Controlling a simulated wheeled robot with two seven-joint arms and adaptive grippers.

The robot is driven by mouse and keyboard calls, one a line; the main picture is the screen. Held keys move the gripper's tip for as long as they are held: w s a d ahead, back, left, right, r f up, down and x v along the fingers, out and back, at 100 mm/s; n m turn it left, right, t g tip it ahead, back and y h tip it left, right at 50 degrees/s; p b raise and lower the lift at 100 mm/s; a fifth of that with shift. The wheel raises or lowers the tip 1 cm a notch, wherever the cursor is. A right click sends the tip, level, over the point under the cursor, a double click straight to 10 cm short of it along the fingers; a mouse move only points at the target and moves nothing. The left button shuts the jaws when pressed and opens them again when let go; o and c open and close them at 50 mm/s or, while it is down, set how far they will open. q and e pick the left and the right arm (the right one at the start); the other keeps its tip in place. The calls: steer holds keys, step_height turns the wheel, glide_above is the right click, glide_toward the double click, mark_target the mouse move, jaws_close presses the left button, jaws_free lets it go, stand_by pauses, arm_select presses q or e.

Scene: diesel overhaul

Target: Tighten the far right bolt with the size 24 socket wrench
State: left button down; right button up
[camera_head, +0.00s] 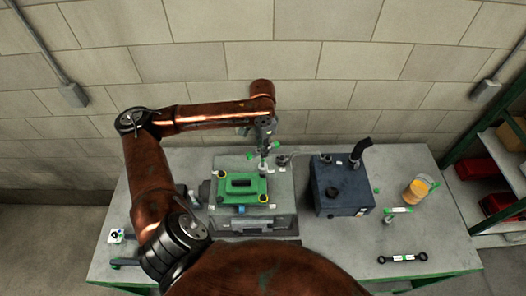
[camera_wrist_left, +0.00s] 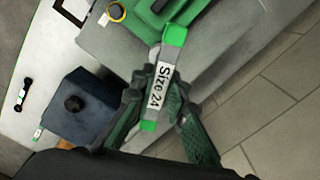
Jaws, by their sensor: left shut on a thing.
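My left gripper (camera_head: 265,137) is shut on the size 24 socket wrench, whose white label reads "Size 24" in the left wrist view (camera_wrist_left: 160,85). The wrench has green ends, and its lower part hangs over the far right corner of the green engine cover (camera_head: 242,186). The engine block (camera_head: 282,190) is grey. Yellow rings mark bolt places at the cover's corners; the near right one (camera_head: 263,198) shows clearly. The far right bolt is largely hidden by the wrench, and I cannot tell whether they touch. My right gripper is not in view.
A dark blue box (camera_head: 335,200) with a black pipe stands right of the engine. Further right on the table (camera_head: 440,230) are a jar of orange liquid (camera_head: 414,191) and a labelled black wrench (camera_head: 403,258). A red-loaded shelf stands far right. A block wall is behind.

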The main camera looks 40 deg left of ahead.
arm_select(q)
steer(key=shift+r, duration=0.1)
steer(key=shift+r, duration=3)
steer(key=s+d, duration=0.4)
steer(key=s, duration=0.1)
steer(key=shift+s+d, duration=0.15)
steer(key=shift+d, duration=0.1)
